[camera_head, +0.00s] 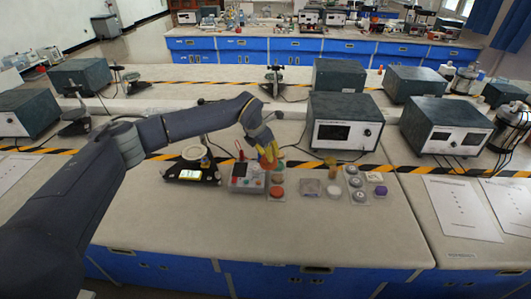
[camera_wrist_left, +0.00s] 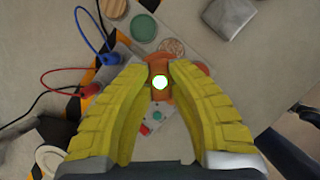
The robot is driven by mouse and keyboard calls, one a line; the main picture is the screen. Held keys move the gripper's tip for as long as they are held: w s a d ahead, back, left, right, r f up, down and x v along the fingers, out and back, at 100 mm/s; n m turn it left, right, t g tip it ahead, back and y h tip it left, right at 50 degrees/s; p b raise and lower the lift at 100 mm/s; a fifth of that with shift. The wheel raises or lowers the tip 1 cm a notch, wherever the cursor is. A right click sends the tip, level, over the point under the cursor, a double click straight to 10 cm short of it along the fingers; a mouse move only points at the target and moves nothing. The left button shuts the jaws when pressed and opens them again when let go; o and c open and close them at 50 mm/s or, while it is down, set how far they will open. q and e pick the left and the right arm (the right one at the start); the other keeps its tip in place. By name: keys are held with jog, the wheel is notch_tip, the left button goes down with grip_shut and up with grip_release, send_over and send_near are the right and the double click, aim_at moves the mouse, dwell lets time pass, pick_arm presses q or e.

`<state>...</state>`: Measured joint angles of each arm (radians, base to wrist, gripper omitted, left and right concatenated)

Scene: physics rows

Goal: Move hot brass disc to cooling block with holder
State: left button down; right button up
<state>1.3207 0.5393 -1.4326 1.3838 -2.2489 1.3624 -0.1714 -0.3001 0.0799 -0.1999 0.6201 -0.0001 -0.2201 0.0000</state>
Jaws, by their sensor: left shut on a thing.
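My left gripper (camera_head: 268,163) reaches over the small instrument box on the bench. In the left wrist view its yellow fingers (camera_wrist_left: 160,85) are closed around an orange-brown piece (camera_wrist_left: 151,94) with a bright white hexagonal top; I cannot tell whether this is the holder. A tray beside it carries round discs, among them a green disc (camera_wrist_left: 143,28) and a copper-coloured patterned disc (camera_wrist_left: 172,47). Which disc is the hot brass one is unclear. A grey metallic block (camera_wrist_left: 220,14), possibly the cooling block, lies apart from the gripper. My right gripper is not visible.
The instrument box (camera_head: 246,178) has red and blue leads. A scale-like device (camera_head: 190,172) stands left of it. A gold-brown piece (camera_head: 332,168), a tray of grey discs (camera_head: 356,184) and a purple disc (camera_head: 380,191) lie right.

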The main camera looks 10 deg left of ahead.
pick_arm(q)
jog(key=shift+d, duration=2.35)
jog(key=shift+s+d, duration=0.1)
jog(key=shift+d, duration=2.85)
jog(key=shift+d, duration=0.15)
jog(key=shift+s+d, duration=0.1)
jog(key=shift+d, duration=2.75)
jog(key=shift+d, duration=0.15)
jog(key=shift+f, duration=0.15)
jog(key=shift+f, duration=2.4)
jog(key=shift+f, duration=0.6)
